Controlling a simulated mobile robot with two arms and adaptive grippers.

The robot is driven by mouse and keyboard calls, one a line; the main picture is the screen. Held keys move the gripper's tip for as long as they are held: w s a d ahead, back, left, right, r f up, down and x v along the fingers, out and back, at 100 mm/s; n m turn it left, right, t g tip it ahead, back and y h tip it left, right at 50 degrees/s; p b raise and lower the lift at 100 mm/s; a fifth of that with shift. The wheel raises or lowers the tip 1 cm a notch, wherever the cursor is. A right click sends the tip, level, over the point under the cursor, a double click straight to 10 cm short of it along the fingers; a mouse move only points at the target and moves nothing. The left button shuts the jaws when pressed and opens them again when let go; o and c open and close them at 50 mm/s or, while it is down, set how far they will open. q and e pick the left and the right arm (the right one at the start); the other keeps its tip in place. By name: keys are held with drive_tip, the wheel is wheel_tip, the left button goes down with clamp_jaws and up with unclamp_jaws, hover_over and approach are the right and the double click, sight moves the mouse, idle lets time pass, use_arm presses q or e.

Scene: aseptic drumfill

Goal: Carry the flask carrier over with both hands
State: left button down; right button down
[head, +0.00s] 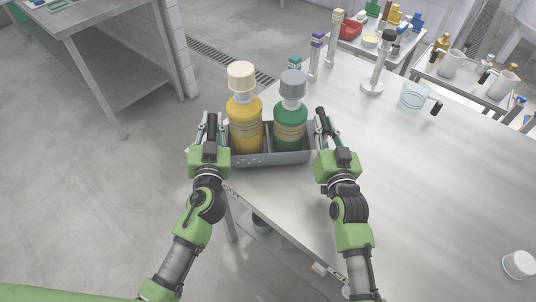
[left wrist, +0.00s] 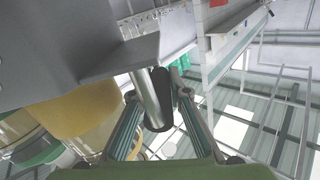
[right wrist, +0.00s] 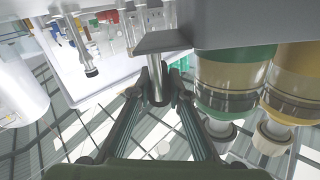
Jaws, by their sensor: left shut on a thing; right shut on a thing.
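The flask carrier (head: 278,158) is a grey open tray with two compartments, at the left edge of the steel table in the head view. A yellow flask (head: 245,122) with a cream cap stands in its left compartment. A green flask (head: 290,125) with a grey cap stands in its right one. My left gripper (head: 211,128) is shut on the carrier's left handle, a metal bar (left wrist: 150,95) in the left wrist view. My right gripper (head: 325,128) is shut on the right handle, whose bar (right wrist: 158,85) shows in the right wrist view. Whether the carrier touches the table is unclear.
The steel table (head: 430,190) is largely clear right of the carrier. A glass beaker (head: 412,97), a stand (head: 374,82) and slim tubes (head: 316,52) stand towards its back. A white cup (head: 519,264) is at right. Another table (head: 85,30) stands far left, with open floor between.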

use_arm(q)
drive_tip(key=shift+f+b, duration=0.5)
drive_tip(key=shift+b, duration=0.25)
use_arm(e)
drive_tip(key=shift+f, duration=0.45)
use_arm(q)
drive_tip(key=c, duration=1.9)
unclamp_jaws()
drive_tip(key=shift+f, duration=0.25)
use_arm(e)
drive_tip(key=c, duration=1.9)
unclamp_jaws()
drive_tip(key=shift+f, duration=0.3)
use_arm(q)
drive_tip(key=shift+s+r, duration=0.15)
drive_tip(key=shift+s, duration=0.1)
use_arm(e)
drive_tip(key=shift+s+r, duration=0.15)
drive_tip(key=shift+s, duration=0.1)
drive_tip(key=shift+w, duration=0.15)
